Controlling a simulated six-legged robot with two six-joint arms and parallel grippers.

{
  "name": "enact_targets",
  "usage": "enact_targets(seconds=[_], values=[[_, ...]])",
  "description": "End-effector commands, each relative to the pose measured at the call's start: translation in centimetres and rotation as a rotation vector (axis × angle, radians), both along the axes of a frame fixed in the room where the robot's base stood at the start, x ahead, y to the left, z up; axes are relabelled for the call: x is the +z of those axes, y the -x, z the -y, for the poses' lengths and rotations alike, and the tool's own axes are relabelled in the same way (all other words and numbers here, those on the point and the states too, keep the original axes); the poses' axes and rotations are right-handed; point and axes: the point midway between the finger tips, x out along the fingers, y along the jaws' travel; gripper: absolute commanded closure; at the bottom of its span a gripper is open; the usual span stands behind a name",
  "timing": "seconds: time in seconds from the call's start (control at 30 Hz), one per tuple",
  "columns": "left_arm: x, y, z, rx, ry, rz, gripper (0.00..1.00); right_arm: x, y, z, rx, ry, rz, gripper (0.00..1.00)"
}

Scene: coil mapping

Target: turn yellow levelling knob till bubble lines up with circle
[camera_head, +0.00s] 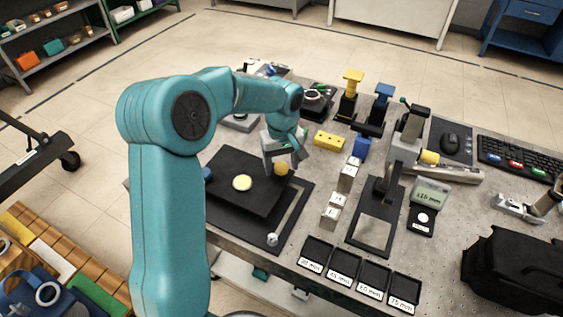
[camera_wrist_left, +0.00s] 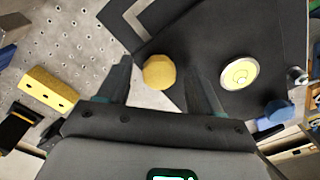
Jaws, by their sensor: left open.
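The yellow levelling knob (camera_head: 281,169) sits at the right edge of a black plate (camera_head: 222,195) on the table. It also shows in the left wrist view (camera_wrist_left: 159,72) as a faceted yellow knob. My left gripper (camera_head: 286,163) is open above it; in the wrist view my left gripper (camera_wrist_left: 158,76) has one finger on each side of the knob, with contact not clear. The round bubble level (camera_head: 242,182) is on the plate, left of the knob. In the wrist view the level (camera_wrist_left: 239,73) shows a ring; the bubble's exact place is too small to tell. My right gripper is out of view.
A blue knob (camera_wrist_left: 275,112) stands beyond the level. A yellow block with holes (camera_head: 330,140) lies behind the plate. White labelled blocks (camera_head: 347,178), a black stand (camera_head: 376,218) and labelled trays (camera_head: 360,275) are to the right. A black bag (camera_head: 515,270) fills the right front.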

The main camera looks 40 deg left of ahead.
Motion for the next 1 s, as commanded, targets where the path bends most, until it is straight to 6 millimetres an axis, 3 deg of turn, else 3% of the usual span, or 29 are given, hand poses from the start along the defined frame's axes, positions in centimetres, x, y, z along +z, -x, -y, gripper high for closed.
enact_targets(seconds=[0.03,0.17,0.2,0.57,1.0], values=[[0.02,0.00,0.00,0.000,0.000,0.000,0.45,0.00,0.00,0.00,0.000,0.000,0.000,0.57],[0.03,0.00,0.00,0.000,0.000,0.000,0.87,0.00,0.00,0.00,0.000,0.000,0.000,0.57],[0.04,0.00,0.00,0.000,0.000,0.000,0.91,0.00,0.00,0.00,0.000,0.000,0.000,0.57],[0.08,0.00,-0.01,-0.054,-0.001,-0.001,0.91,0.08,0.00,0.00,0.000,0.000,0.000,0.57],[0.11,0.04,-0.06,-0.398,0.001,-0.008,0.91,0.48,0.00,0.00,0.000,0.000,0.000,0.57]])
